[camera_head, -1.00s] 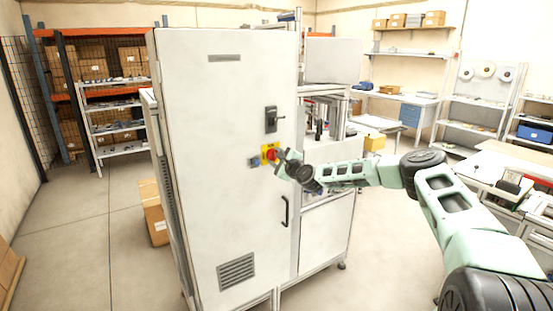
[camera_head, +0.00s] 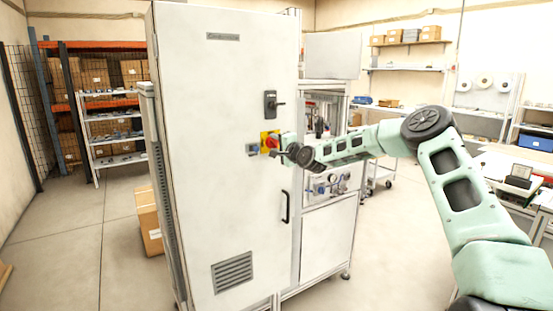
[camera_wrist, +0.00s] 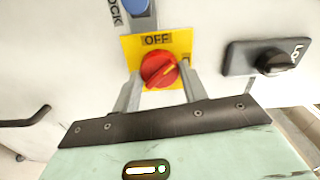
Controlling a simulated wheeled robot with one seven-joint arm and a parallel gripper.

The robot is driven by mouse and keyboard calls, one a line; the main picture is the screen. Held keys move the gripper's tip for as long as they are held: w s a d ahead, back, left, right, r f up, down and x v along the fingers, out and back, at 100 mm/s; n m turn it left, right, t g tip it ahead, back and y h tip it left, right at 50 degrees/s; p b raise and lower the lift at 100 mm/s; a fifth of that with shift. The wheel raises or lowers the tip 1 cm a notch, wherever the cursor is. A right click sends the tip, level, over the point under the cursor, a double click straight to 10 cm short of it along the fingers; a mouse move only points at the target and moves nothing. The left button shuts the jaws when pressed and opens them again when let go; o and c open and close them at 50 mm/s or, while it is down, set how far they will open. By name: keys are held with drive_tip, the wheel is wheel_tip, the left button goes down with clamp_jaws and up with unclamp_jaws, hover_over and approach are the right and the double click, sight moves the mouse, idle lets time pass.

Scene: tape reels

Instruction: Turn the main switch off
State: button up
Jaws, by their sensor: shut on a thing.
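The main switch is a round red knob (camera_wrist: 158,69) on a yellow plate (camera_wrist: 182,42) marked OFF in the wrist view. The plate (camera_head: 264,140) also shows on the tall white cabinet (camera_head: 220,70) in the head view. My gripper (camera_wrist: 160,80) has one finger on each side of the knob and is shut on it. It also shows at the switch in the head view (camera_head: 279,146), where it partly hides the knob.
A blue button (camera_wrist: 137,6) sits beside the plate. A black latch (camera_head: 270,103) is above the switch and a black door handle (camera_head: 285,206) below it. A cardboard box (camera_head: 148,218) stands left of the cabinet. The floor in front is clear.

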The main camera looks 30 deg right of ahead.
drive_tip(key=n+b, duration=0.2)
drive_tip(key=b, duration=0.1)
drive_tip(key=n+b, duration=0.3)
drive_tip(key=shift+f+n+b, duration=0.2)
drive_tip(key=shift+n+b, duration=0.1)
drive_tip(key=shift+r+n+b, duration=0.15)
drive_tip(key=shift+n+b, duration=1.5)
drive_tip(key=shift+n, duration=0.45)
drive_tip(key=o, duration=1)
drive_tip(key=s+b, duration=0.3)
drive_tip(key=s, duration=1.4)
drive_tip(key=shift+s+d, duration=0.2)
drive_tip(key=shift+d, duration=0.05)
